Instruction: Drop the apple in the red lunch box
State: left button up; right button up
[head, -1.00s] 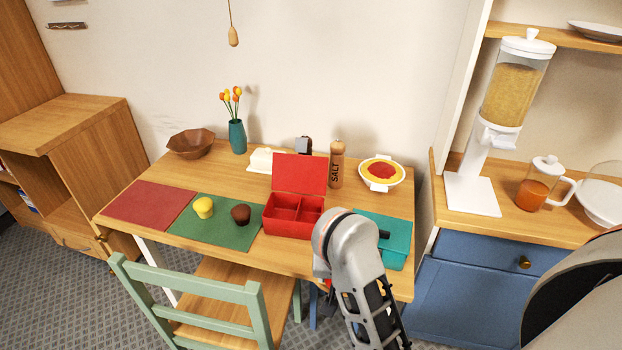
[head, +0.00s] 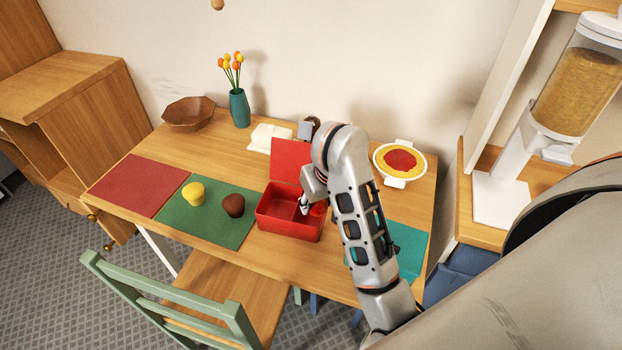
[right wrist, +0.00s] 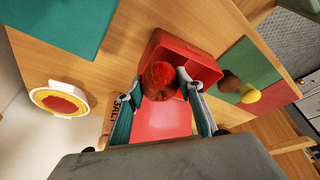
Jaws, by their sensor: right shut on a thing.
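The red lunch box (head: 279,227) stands open on the wooden table, its lid (head: 291,160) raised at the back and a divider inside. My right gripper (head: 309,204) is over the right part of the box, pointing down. In the right wrist view it is shut on a red apple (right wrist: 158,76), with one finger on each side. The box (right wrist: 207,69) and its lid (right wrist: 165,122) show beyond the apple there. The apple looks to be over or just inside the opening; its exact height is unclear. My left gripper is not in view.
A yellow muffin (head: 193,193) and a brown muffin (head: 233,205) sit on a green mat (head: 211,224) left of the box. A white dish with red and yellow food (head: 400,161) stands at the right, behind a teal item (head: 411,247). The salt mill (right wrist: 119,104) stands near the lid.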

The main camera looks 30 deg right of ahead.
jog(key=w+f+n, duration=0.1)
jog(key=f, duration=0.1)
jog(key=w+f+n+y, duration=0.1)
jog(key=w+f, duration=0.1)
jog(key=w+d+f+n+b, duration=0.1)
jog(key=shift+w+f+n, duration=0.3)
jog(key=shift+f, duration=0.1)
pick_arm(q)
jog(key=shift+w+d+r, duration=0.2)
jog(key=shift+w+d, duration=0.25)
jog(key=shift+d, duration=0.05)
pick_arm(e)
jog(key=shift+f, duration=0.15)
jog(key=o, duration=1.2)
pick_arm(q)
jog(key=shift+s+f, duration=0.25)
